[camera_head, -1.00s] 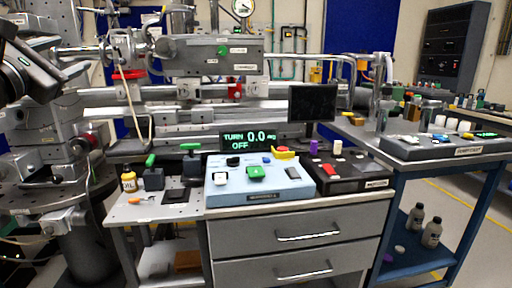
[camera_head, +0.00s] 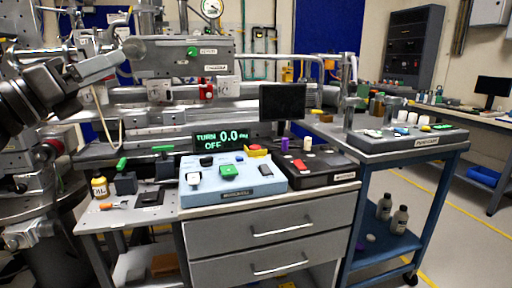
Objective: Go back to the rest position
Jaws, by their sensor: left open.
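My left gripper (camera_head: 104,64) comes in from the left edge, raised in front of the beamline equipment. It is open and empty, and it is above and apart from the workbench (camera_head: 99,221). My right gripper is out of the picture. A light blue control box (camera_head: 230,193) with a green button, a black knob and a white rocker sits on the bench. A display (camera_head: 221,139) behind it reads "TURN 0.0" and "OFF".
A dark box (camera_head: 318,177) with red and white parts stands right of the blue box. A blue cart (camera_head: 372,208) holds another panel and bottles.

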